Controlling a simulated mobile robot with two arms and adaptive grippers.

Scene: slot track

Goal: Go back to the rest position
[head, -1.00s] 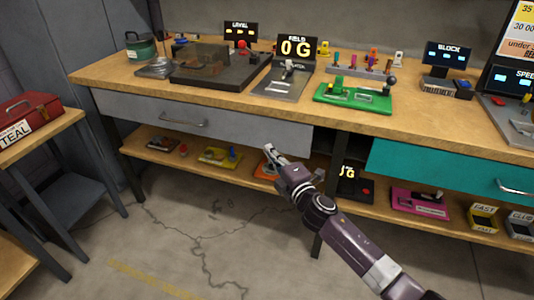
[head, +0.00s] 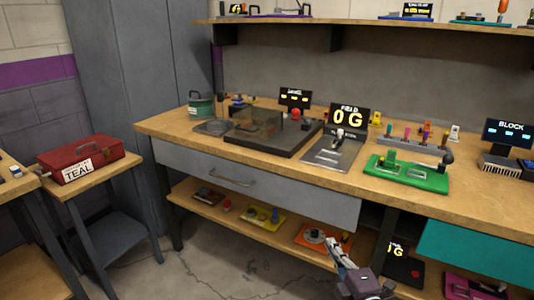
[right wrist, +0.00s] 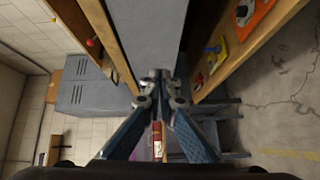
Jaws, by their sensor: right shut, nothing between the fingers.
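My right gripper (head: 340,250) shows at the bottom of the head view, in front of the workbench's lower shelf and below the table top. In the right wrist view its fingers (right wrist: 160,80) are together with nothing between them. It is apart from the bench. My left gripper is in neither view.
The workbench (head: 262,165) carries a green slot plate (head: 407,174), a "FIELD 0 G" display (head: 347,116) and a dark platform. A grey drawer (head: 250,178) is shut. A red TEAL toolbox (head: 82,160) stands on a side table at left. Cracked floor (head: 225,270) is clear.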

